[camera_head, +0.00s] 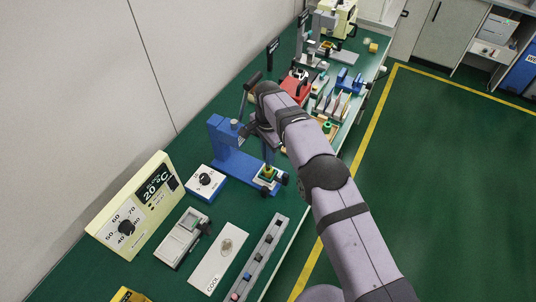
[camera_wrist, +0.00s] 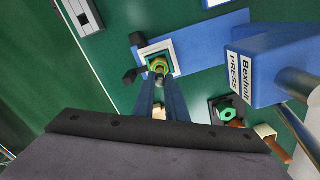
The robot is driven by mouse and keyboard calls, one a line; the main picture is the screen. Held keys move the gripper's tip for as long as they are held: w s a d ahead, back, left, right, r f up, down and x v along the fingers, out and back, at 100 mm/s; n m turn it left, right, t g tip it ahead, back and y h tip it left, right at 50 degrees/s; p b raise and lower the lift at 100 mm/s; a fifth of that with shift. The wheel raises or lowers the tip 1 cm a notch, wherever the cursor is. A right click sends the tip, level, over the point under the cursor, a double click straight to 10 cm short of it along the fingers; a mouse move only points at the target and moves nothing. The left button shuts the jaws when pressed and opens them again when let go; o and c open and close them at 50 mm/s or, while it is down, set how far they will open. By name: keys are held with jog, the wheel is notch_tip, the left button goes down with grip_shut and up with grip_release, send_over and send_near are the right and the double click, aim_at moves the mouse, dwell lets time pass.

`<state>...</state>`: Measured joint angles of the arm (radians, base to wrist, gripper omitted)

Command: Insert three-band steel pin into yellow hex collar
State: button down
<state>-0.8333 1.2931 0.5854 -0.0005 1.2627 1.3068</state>
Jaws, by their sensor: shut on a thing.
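My gripper (camera_wrist: 160,92) is shut on a slim steel pin (camera_wrist: 159,80), of which only a short grey end shows between the fingertips. The yellow hex collar (camera_wrist: 158,67) sits just beyond the pin in the wrist view, inside a white square fixture (camera_wrist: 145,52) on the blue press base. The pin's end overlaps the collar in the picture; I cannot tell whether it is inside or just above. In the head view, the collar (camera_head: 268,173) shows as a small yellow spot below my gripper (camera_head: 268,158). The pin's bands cannot be made out.
The blue press (camera_wrist: 262,60) stands close beside my gripper. A dark plate with a green hex piece (camera_wrist: 229,114) lies nearby. A control box (camera_head: 206,182), a temperature panel (camera_head: 132,208) and a slotted rail (camera_head: 261,255) sit on the green bench. Clutter lies farther back.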

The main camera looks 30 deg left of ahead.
jog(key=shift+f+b, duration=1.2)
jog(key=shift+f, duration=0.4)
jog(key=c, duration=1.7)
grip_release()
jog(key=shift+r, duration=0.15)
jog(key=shift+r+b, duration=1)
jog(key=shift+r, duration=2.55)
